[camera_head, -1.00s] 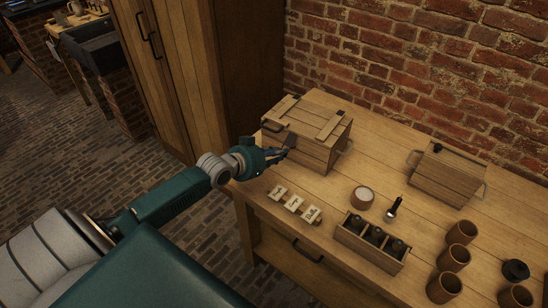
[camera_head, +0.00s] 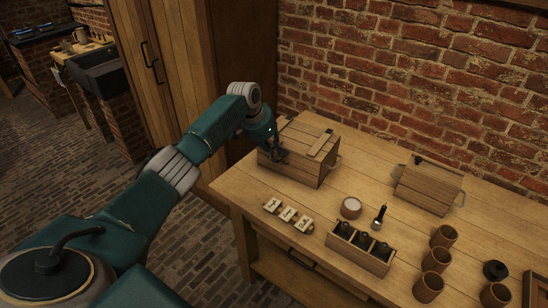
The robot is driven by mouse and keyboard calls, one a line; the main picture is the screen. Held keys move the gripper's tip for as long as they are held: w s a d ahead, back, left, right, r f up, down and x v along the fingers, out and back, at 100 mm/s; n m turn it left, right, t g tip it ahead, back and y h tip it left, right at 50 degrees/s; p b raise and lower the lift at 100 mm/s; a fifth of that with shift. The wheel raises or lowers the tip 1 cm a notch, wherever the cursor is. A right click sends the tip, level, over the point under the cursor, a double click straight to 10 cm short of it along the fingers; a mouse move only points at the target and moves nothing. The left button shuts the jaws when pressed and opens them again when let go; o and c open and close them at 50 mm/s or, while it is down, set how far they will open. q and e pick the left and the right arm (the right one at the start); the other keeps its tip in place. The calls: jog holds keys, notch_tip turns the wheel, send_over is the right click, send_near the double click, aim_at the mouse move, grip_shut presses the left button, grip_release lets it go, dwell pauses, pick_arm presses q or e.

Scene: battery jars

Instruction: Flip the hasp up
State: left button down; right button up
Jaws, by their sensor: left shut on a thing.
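A wooden chest (camera_head: 308,172) with a closed plank lid (camera_head: 312,133) stands at the back left of the workbench. My left gripper (camera_head: 279,157) reaches down to the chest's front face, just below the lid's edge. It is shut at the place of the hasp. The dark fingers cover the hasp, so its angle cannot be told. My right gripper is not in view.
On the workbench (camera_head: 235,191) are three numbered tags (camera_head: 288,215), a small round jar (camera_head: 350,208), a dark-handled tool (camera_head: 380,216) and a crate of dark jars (camera_head: 357,259). A second wooden box (camera_head: 427,187) and several clay cups (camera_head: 436,259) stand to the right.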

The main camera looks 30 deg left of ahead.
pick_arm(q)
jog(key=shift+w+r+g, duration=0.15)
jog(key=shift+r+g, duration=0.1)
jog(key=shift+g, duration=0.05)
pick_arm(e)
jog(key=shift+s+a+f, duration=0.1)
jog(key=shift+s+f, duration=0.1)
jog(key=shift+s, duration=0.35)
pick_arm(q)
jog(key=c, duration=1.7)
grip_release()
jog(key=shift+r, duration=0.1)
jog(key=shift+a+r, duration=0.1)
jog(key=shift+r, duration=0.15)
jog(key=v, duration=1.1)
jog(key=shift+r, duration=0.15)
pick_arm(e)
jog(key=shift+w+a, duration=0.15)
